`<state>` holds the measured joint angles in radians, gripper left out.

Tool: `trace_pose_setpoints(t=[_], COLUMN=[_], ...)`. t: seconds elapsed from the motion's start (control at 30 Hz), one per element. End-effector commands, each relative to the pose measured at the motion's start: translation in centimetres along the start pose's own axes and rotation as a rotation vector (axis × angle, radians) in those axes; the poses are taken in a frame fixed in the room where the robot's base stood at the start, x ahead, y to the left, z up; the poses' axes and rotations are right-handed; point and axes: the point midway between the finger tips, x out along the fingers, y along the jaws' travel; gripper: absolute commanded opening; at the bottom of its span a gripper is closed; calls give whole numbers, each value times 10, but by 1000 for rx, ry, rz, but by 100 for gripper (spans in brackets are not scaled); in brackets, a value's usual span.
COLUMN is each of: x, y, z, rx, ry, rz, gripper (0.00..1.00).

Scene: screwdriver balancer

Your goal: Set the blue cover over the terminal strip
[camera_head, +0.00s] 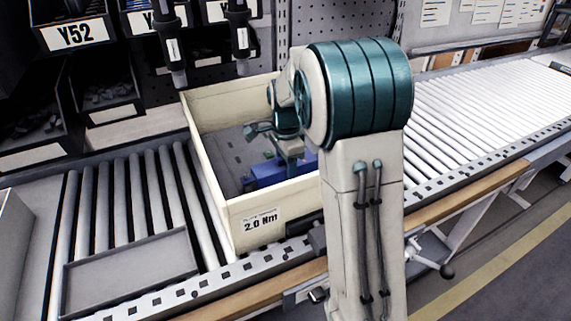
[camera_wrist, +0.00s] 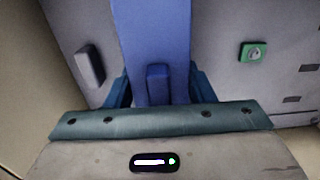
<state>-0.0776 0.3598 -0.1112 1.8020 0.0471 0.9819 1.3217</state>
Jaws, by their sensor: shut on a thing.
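The blue cover (camera_head: 266,173) is inside the cream box, partly hidden by my arm and the box's front wall. In the wrist view the blue cover (camera_wrist: 152,35) is a long bar running up the picture, with a small raised grip (camera_wrist: 157,84) near its lower end. My gripper (camera_wrist: 158,90) is shut on the cover, one finger on each side; in the head view my gripper (camera_head: 289,158) is low inside the box. I cannot make out the terminal strip in either view, nor tell whether the cover touches anything beneath it.
The cream box (camera_head: 213,158), labelled 2.0 Nm, stands on the roller conveyor (camera_head: 470,110). Inside are a green button-like part (camera_wrist: 253,53) and a grey block (camera_wrist: 90,68). Two dark tools (camera_head: 240,35) hang behind the box. A shallow grey tray (camera_head: 130,272) lies at left.

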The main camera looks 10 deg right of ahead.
Motion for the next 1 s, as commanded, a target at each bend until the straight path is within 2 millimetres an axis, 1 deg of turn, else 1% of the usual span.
trace_pose_setpoints(t=[0.47, 1.0], x=[1, 9], y=[0, 0], z=[0, 0], rx=[0, 0], ry=[0, 0], rz=[0, 0], gripper=[22, 22])
